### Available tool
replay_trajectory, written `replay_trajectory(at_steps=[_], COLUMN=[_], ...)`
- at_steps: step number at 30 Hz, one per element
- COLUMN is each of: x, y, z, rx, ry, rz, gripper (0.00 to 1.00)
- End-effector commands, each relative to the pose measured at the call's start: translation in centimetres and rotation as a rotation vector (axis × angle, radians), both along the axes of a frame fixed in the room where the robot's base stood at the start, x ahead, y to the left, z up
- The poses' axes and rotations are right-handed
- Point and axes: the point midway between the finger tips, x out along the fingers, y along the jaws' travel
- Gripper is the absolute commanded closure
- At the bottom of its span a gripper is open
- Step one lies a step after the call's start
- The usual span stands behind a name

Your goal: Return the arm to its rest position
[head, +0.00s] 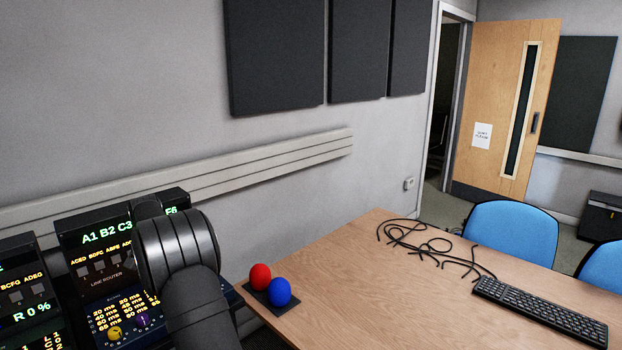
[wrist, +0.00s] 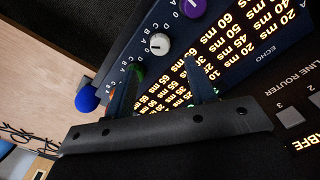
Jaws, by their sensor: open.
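My gripper (wrist: 163,82) shows in the wrist view with its two fingers apart and nothing visible between them. The fingers are in front of a dark panel with knobs and lit "ms" numbers (wrist: 222,45); I cannot tell whether they touch it. In the head view my dark arm stands in front of the line router unit (head: 95,252) at lower left, and the gripper itself is hidden. Black cables (head: 478,266) lie loosely on the wooden table (head: 350,290). Some cable also shows at the left edge of the wrist view.
A red ball (head: 260,277) and a blue ball (head: 279,291) sit on a small dark base at the table's left edge. A black keyboard (head: 540,310) lies at the right. Blue chairs (head: 510,232) stand behind the table. The middle of the table is clear.

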Motion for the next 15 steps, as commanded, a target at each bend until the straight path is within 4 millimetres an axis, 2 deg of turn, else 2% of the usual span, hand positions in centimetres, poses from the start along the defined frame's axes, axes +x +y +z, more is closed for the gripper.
replay_trajectory(at_steps=[1,11,12,15], x=[-0.1,-0.1,-0.1,0.0], y=[0.0,0.0,0.0,0.0], z=[-1.2,-7.8,-8.2,-7.9], rx=[-0.003,-0.003,-0.001,0.0], ry=[0.004,0.004,0.002,0.001], rz=[0.0,0.0,0.01,0.096], gripper=[0.49,0.49,0.49,0.49])
